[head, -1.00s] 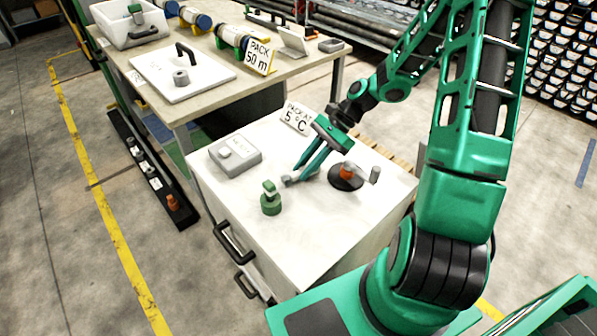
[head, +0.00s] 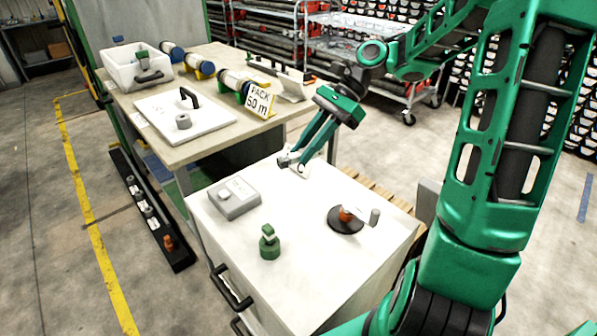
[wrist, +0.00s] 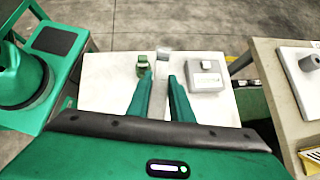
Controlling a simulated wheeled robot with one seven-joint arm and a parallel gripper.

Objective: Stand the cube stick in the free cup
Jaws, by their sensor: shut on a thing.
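My gripper (head: 289,160) is shut on a small pale grey piece (head: 283,161), which I take for the cube stick, held above the far side of the white cabinet top. A short grey cylinder (head: 183,121) stands on a white board on the far table. I cannot tell which of them is the free cup.
The white cabinet top (head: 290,290) also bears a grey box (head: 234,199) with a knob and a black disc (head: 345,227) with an orange and grey piece. The far table holds a white bin (head: 125,70), tubes and a PACK 50 m sign (head: 259,99).

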